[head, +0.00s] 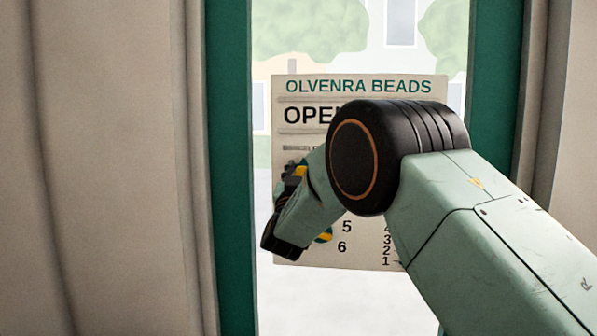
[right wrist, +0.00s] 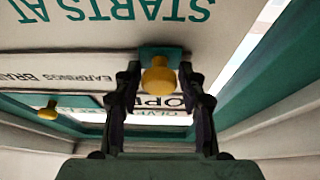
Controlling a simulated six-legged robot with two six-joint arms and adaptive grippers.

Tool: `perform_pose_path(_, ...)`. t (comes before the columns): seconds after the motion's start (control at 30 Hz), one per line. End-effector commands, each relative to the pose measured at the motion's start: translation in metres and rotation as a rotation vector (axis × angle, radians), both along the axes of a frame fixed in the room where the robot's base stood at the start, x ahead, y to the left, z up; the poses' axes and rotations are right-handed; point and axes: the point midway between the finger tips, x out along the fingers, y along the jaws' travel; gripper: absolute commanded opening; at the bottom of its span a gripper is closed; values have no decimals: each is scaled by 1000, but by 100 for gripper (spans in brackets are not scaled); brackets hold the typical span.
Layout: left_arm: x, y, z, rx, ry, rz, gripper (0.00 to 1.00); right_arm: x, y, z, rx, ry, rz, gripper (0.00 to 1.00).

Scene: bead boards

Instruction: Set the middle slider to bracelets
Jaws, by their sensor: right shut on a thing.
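The bead board (head: 360,90) hangs in the doorway in the head view, headed OLVENRA BEADS with an OPEN row below. My right gripper (head: 294,178) is at the board's left side, partly behind my own forearm. In the right wrist view its two dark fingers (right wrist: 160,85) are shut on a yellow knob (right wrist: 159,74), which stands on a teal slider plate (right wrist: 161,52). This knob is beside the row with EARRINGS and the start of another word (right wrist: 65,79). My arm hides most of the slider rows in the head view. My left gripper is not in view.
Another yellow knob (right wrist: 47,111) stands apart at the left of the right wrist view. A yellow part (head: 325,236) shows low on the board beside printed numbers. Green door frame posts (head: 229,200) stand on both sides.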

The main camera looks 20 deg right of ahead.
Motion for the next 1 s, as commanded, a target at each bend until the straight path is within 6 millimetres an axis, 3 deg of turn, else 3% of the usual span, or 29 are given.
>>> perform_pose_path(0.03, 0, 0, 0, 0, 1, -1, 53, 2, 8, 0, -12, 6, 20, 0)
perform_pose_path(0.37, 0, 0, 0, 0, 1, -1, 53, 2, 8, 0, -13, 6, 20, 0)
perform_pose_path(0.4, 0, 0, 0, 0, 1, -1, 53, 2, 8, 0, -14, 6, 20, 44)
perform_pose_path(0.5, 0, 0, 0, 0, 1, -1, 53, 3, 9, 0, -14, 6, 20, 52)
perform_pose_path(0.83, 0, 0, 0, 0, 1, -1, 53, 0, 12, -2, -12, 7, 18, 52)
perform_pose_path(1.0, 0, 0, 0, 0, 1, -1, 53, -16, 22, -10, -13, 8, 19, 52)
